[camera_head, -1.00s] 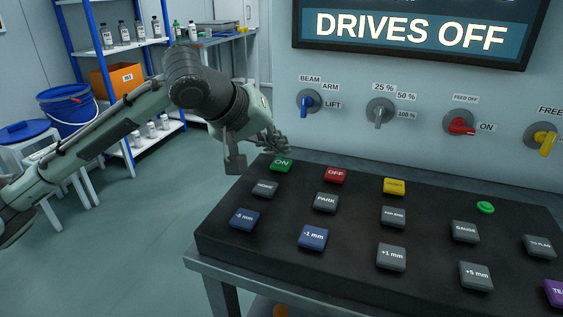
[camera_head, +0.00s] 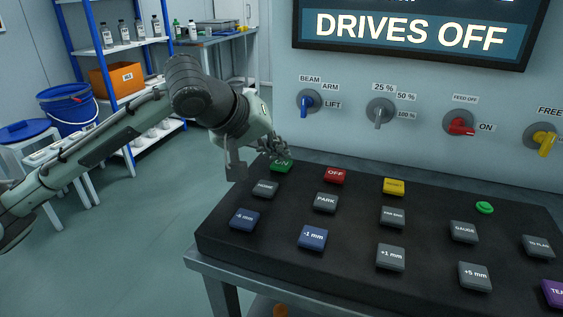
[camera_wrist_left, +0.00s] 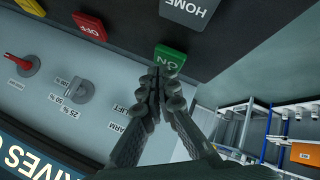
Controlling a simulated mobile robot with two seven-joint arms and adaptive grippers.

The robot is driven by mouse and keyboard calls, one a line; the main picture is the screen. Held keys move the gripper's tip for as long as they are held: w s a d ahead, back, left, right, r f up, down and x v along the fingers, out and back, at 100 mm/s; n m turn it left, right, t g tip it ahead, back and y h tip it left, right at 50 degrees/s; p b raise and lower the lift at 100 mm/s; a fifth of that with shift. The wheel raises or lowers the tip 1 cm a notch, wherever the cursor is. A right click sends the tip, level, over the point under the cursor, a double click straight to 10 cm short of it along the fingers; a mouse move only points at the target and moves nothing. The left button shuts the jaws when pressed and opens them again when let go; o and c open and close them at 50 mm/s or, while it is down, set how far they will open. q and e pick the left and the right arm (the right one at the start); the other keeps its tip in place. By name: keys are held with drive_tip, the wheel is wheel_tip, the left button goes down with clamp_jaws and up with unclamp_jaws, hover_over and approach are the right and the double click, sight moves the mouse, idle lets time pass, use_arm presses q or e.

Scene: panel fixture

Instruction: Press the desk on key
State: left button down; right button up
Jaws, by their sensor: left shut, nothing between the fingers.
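The green ON key (camera_head: 281,167) is at the back left corner of the black desk panel (camera_head: 330,264). My left gripper (camera_head: 279,151) is shut and empty, with its fingertips right at the ON key's far edge in the head view, covering part of it. In the left wrist view the shut fingertips (camera_wrist_left: 156,73) overlap the lower part of the green ON key (camera_wrist_left: 169,57). I cannot tell whether they touch it. The screen (camera_head: 410,30) reads DRIVES OFF. My right gripper is not in view.
The red OFF key (camera_head: 335,176) is to the right of ON, and the grey HOME key (camera_head: 265,189) is in front. Several other keys cover the panel. Knobs, such as the blue BEAM one (camera_head: 309,101), sit on the wall behind. A blue shelf (camera_head: 71,43) stands at the left.

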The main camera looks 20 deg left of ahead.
sight(279, 164)
use_arm(q)
drive_tip(key=shift+f, duration=0.45)
idle(0.6)
drive_tip(key=shift+r+p, duration=0.9)
drive_tip(key=shift+p, duration=0.35)
drive_tip(key=shift+r, duration=2.5)
